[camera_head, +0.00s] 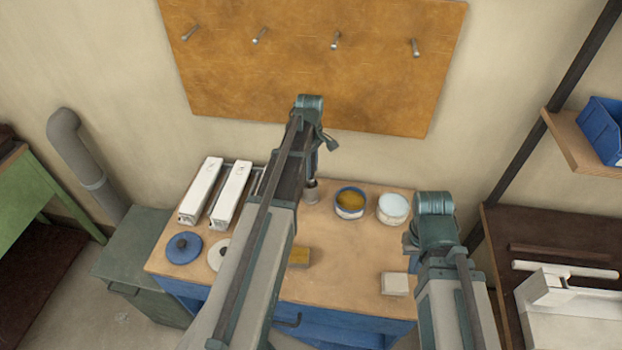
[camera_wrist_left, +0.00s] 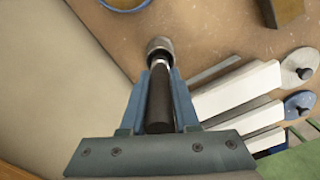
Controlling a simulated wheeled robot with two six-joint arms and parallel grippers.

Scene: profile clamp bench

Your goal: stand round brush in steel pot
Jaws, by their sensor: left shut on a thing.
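The round brush (camera_wrist_left: 159,103) has a dark handle and a paler collar. In the left wrist view it lies between the fingers of my left gripper (camera_wrist_left: 161,76), which is shut on it. The small steel pot (camera_head: 311,193) stands on the bench just below my left gripper (camera_head: 313,172) in the head view. In the wrist view the pot (camera_wrist_left: 160,45) is at the brush's far end. The brush's lower end overlaps the pot's mouth, but I cannot tell how deep it is. My right gripper (camera_head: 409,241) is near the bench's right side, its jaws mostly hidden.
A blue-rimmed bowl (camera_head: 350,203) and a pale round container (camera_head: 393,209) stand right of the pot. White profiles (camera_head: 230,193), a blue lidded disc (camera_head: 182,248), a yellowish block (camera_head: 299,257) and a white block (camera_head: 395,284) lie on the bench.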

